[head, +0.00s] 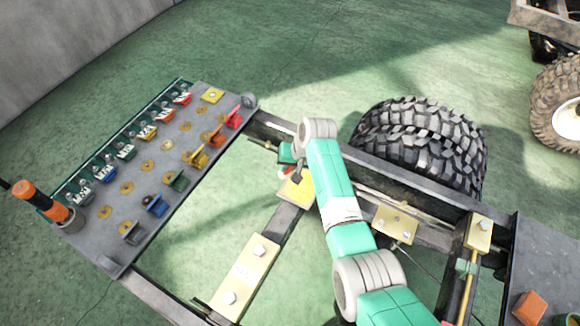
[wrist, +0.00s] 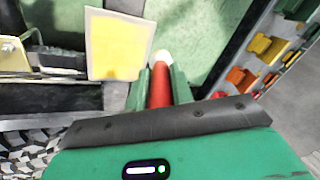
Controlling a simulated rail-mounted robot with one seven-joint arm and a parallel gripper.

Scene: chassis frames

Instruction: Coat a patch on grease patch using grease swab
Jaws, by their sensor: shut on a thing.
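My gripper (head: 288,154) is shut on the grease swab, a red rod with a pale tip (wrist: 161,88). The swab lies between the two green fingers in the wrist view, and a small bit of red and white shows below the gripper in the head view. The grease patch (wrist: 116,48) is a pale-edged square with a yellow face, just left of the swab tip in the wrist view. In the head view the patch (head: 297,191) is partly hidden by my arm. I cannot tell whether the tip touches it.
A grey panel (head: 110,262) with rows of coloured clips stands at the left. An orange-handled tool (head: 40,200) stands in a cup at its edge. Dark frame rails, a large tyre (head: 430,140) and a bolted yellow plate (head: 245,275) surround the patch. Green floor shows between the rails.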

